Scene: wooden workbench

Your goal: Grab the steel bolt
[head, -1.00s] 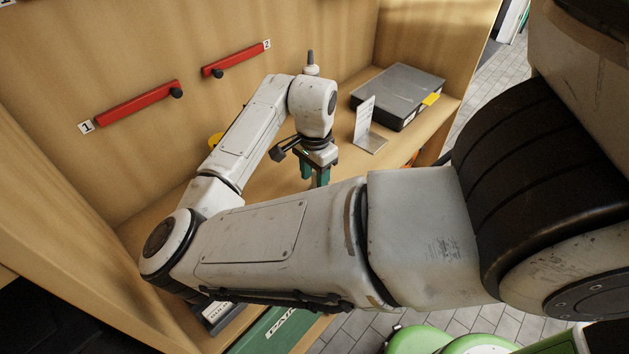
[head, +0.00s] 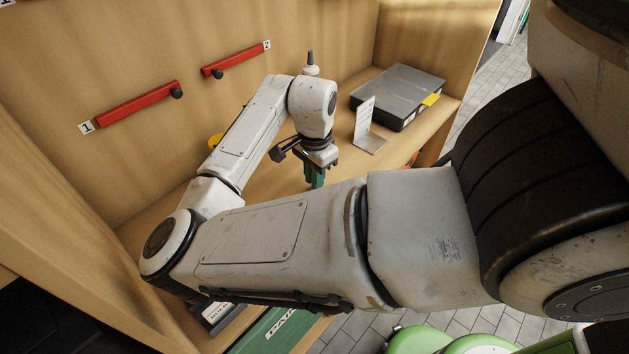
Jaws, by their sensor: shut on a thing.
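My gripper (head: 314,180) points down over the wooden bench (head: 262,180), near its middle. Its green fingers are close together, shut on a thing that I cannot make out. My forearm in front hides the fingertips and the bench right below them. I cannot see the steel bolt apart from the gripper; whatever is between the fingers is hidden.
A metal bookend-like plate (head: 366,130) stands right of my gripper, with a grey case (head: 398,95) behind it. A nozzled bottle (head: 311,63) is behind my wrist. Red bars (head: 138,103) are on the back wall. A green box (head: 285,330) is at the front.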

